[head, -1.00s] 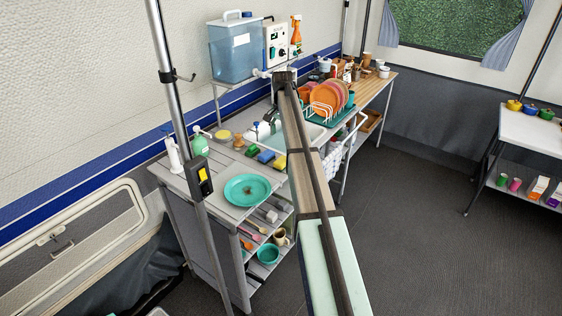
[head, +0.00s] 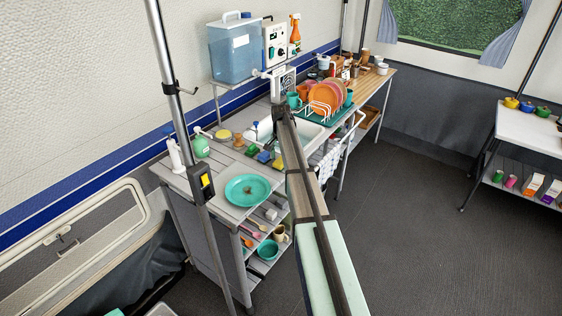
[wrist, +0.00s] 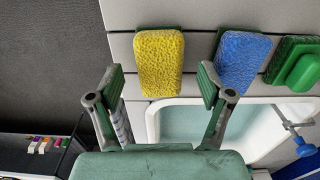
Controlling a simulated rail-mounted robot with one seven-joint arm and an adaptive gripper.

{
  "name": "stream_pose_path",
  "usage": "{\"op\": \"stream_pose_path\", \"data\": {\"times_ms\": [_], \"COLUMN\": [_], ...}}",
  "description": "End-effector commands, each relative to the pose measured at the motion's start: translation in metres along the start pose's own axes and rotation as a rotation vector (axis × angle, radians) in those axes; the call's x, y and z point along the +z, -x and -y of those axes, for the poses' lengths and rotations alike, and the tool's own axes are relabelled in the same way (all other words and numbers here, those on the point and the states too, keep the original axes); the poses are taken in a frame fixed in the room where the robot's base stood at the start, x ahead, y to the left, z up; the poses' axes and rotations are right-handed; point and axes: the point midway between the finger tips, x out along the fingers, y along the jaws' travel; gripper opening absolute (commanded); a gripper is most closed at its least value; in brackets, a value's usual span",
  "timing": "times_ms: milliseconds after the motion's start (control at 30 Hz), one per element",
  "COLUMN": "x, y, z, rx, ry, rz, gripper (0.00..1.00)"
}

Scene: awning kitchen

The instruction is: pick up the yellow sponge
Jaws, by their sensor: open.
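The yellow sponge (wrist: 160,62) lies on the slatted grey counter in the wrist view, with a green underside edge showing. My gripper (wrist: 162,84) is open, with one finger to the left of the sponge and one to the right. The sponge's near end appears in the gap between the fingertips, and neither finger clearly touches it. How far the fingertips are above the counter is hard to tell. In the head view the yellow sponge (head: 277,163) is small, just left of my arm.
A blue sponge (wrist: 242,60) lies close beside the right finger, with a green scrubber (wrist: 297,66) beyond it. The white sink (wrist: 190,115) is on the near side of the sponges. A teal plate (head: 247,190) sits on the counter's near end, and a dish rack (head: 325,108) stands behind.

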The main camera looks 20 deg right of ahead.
Motion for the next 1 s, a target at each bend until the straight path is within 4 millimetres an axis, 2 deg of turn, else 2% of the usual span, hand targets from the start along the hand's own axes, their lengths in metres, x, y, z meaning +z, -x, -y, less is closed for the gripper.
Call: {"op": "stream_pose_path", "data": {"times_ms": [167, 367, 400, 500, 533, 1000], "x": [0.0, 0.0, 0.0, 0.0, 0.0, 0.0], "y": [-0.016, -0.018, -0.017, -0.017, -0.017, -0.015], "z": [0.0, 0.0, 0.0, 0.0, 0.0, 0.0], "rx": [0.0, 0.0, 0.0, 0.0, 0.0, 0.0], "ry": [0.0, 0.0, 0.0, 0.0, 0.0, 0.0], "rz": [0.0, 0.0, 0.0, 0.0, 0.0, 0.0], "gripper": [0.79, 0.79, 0.72, 0.38, 0.32, 0.31]}}
